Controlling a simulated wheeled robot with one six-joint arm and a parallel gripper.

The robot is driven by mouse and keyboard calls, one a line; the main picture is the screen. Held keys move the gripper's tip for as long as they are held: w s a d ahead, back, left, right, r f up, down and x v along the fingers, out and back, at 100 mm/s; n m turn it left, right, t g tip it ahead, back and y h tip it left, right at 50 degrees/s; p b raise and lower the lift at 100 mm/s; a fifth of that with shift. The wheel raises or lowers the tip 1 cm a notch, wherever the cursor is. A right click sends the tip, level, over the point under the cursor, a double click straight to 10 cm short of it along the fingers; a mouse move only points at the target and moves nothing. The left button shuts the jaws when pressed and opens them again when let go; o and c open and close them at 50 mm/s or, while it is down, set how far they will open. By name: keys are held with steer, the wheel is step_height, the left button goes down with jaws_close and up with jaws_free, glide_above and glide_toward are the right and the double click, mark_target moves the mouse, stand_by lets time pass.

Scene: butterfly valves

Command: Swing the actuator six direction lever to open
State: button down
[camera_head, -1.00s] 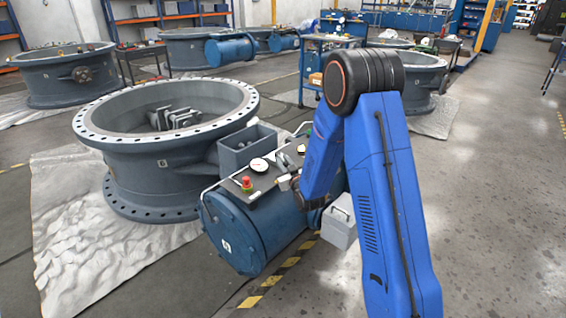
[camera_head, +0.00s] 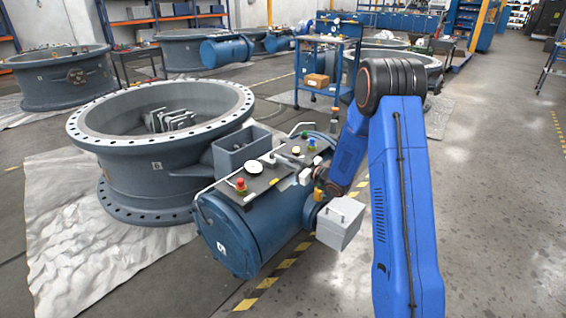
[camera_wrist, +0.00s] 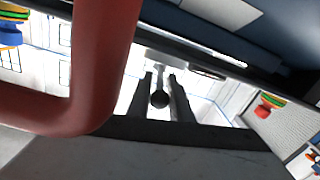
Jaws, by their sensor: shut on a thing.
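The blue cylindrical actuator (camera_head: 265,222) lies beside a large grey valve ring (camera_head: 150,175). A pale number is on its round end cover, too small to read surely. Its dark top panel (camera_head: 270,178) carries a white gauge (camera_head: 256,167), a red button (camera_head: 240,184) and other coloured buttons. My gripper (camera_head: 297,177) is at the panel's right side, small and partly hidden by my wrist. In the wrist view, my gripper's two dark fingers (camera_wrist: 164,98) are shut on the direction lever, with its dark round knob (camera_wrist: 159,99) between them. The lever's angle is unclear.
A grey box with a handle (camera_head: 341,221) is on the actuator's right side, close below my wrist. An open grey box (camera_head: 243,149) stands behind the panel. A thick red bar (camera_wrist: 105,65) crosses the wrist view close up. The floor to the right is clear.

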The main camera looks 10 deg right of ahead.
steer(key=shift+w+d+n+g+y, duration=0.3)
steer(key=shift+d+n+g+y, duration=0.1)
steer(key=shift+n+g+y, duration=0.4)
steer(key=c, duration=1.9)
jaws_free()
steer(key=shift+o, duration=0.2)
steer(key=shift+d, duration=0.1)
steer(key=v, duration=1.7)
steer(key=shift+d+f, duration=0.15)
